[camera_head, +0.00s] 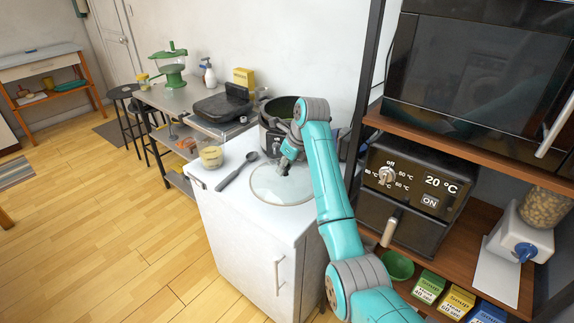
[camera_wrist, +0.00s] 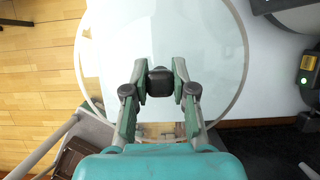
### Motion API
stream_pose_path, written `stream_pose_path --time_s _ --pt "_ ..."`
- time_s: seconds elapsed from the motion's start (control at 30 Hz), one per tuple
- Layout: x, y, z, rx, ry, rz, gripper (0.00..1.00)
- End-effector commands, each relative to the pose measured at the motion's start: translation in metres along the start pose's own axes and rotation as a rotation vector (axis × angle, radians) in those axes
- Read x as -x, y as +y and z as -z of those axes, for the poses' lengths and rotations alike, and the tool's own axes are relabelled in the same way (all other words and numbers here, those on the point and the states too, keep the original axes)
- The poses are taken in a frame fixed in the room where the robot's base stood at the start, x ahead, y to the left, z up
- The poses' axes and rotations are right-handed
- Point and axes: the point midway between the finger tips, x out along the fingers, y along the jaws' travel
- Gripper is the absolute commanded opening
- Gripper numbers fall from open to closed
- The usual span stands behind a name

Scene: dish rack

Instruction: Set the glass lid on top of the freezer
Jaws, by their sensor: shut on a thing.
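The glass lid (camera_head: 268,190) is a clear round disc with a pale rim and a dark knob. It is over the white top of the freezer (camera_head: 240,235), near its front edge. My gripper (camera_head: 284,166) is above the lid, pointing down. In the wrist view my gripper (camera_wrist: 160,84) is shut on the lid's dark knob. The lid (camera_wrist: 205,45) fills the middle of that view, and its left rim overlaps the floor beyond the freezer top. I cannot tell whether the lid touches the top.
A dark pot (camera_head: 270,133) stands behind the lid. A shelf with an oven (camera_head: 410,180) stands close on the right.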

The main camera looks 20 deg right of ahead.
Motion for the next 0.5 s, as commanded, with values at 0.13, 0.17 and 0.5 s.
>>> stream_pose_path --time_s 0.13,0.17,0.5 --pt "0.001 0.0 -0.002 -0.005 -0.007 0.001 0.0" --pt "0.0 0.0 -0.001 -0.006 -0.007 0.0 0.0" --pt "-0.02 0.0 0.007 -0.006 -0.005 0.0 0.0"
